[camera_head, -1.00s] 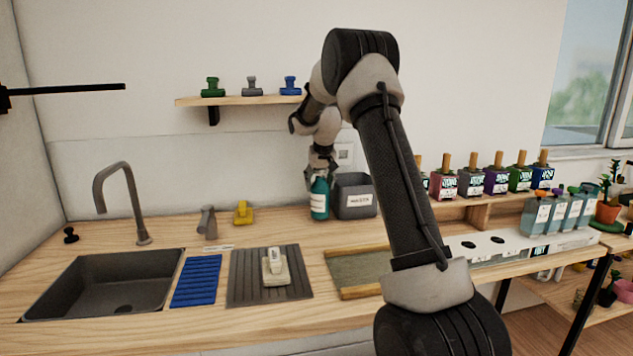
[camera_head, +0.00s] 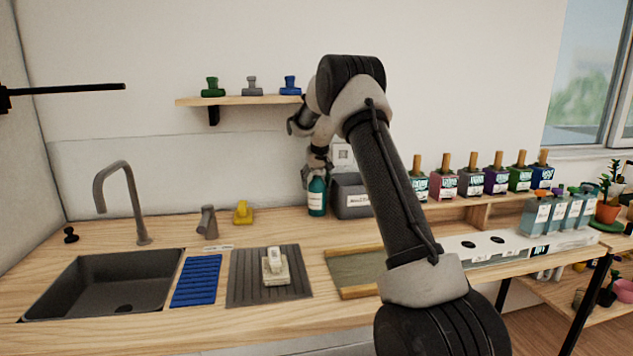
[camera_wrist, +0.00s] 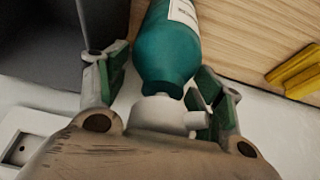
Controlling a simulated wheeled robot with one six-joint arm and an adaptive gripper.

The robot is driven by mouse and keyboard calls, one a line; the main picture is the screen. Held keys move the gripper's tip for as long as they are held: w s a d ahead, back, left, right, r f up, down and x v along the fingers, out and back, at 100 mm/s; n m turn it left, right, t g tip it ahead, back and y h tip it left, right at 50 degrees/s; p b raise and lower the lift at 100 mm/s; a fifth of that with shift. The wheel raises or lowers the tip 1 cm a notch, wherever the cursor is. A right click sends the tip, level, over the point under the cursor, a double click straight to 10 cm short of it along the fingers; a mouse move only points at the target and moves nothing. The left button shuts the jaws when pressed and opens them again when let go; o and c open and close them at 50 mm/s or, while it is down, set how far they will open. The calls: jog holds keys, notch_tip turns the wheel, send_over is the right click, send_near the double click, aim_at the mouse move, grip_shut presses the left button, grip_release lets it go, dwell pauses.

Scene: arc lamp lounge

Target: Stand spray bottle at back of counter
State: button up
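The teal spray bottle (camera_head: 317,203), with a white label, stands upright at the back of the counter (camera_head: 210,322), just left of the grey bin. My gripper (camera_head: 317,175) is at the bottle's top, pointing down. In the wrist view, the bottle (camera_wrist: 166,50) has a white spray head and nozzle between the two green-padded fingers of my gripper (camera_wrist: 160,78). The fingers are spread apart. A gap shows between the left finger and the bottle; the right finger is close to the nozzle, and I cannot tell whether they touch.
The grey bin (camera_head: 349,200) stands close right of the bottle. A wall shelf (camera_head: 240,100) with several small stamp-like items is above left. A yellow item (camera_head: 242,212) lies left on the counter. The sink (camera_head: 105,283) and tap are farther left. Bare counter lies before the bottle.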

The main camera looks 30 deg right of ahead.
jog(key=shift+r, duration=0.3)
jog(key=s+a+r, duration=0.3)
jog(key=s+r, duration=0.1)
jog(key=s, duration=0.6)
jog(key=s+a+r+n, duration=0.1)
jog(key=s+a+r, duration=0.3)
jog(key=s, duration=0.6)
jog(key=s+a+r, duration=0.3)
jog(key=s+r, duration=0.2)
jog(key=s, duration=0.6)
jog(key=s+a+f+n, duration=0.1)
jog(key=s+a, duration=0.1)
jog(key=s, duration=0.9)
jog(key=s+a+f+n+y, duration=0.1)
jog(key=s+a, duration=0.1)
jog(key=s, duration=0.9)
jog(key=shift+a+f, duration=0.15)
jog(key=shift+a, duration=0.05)
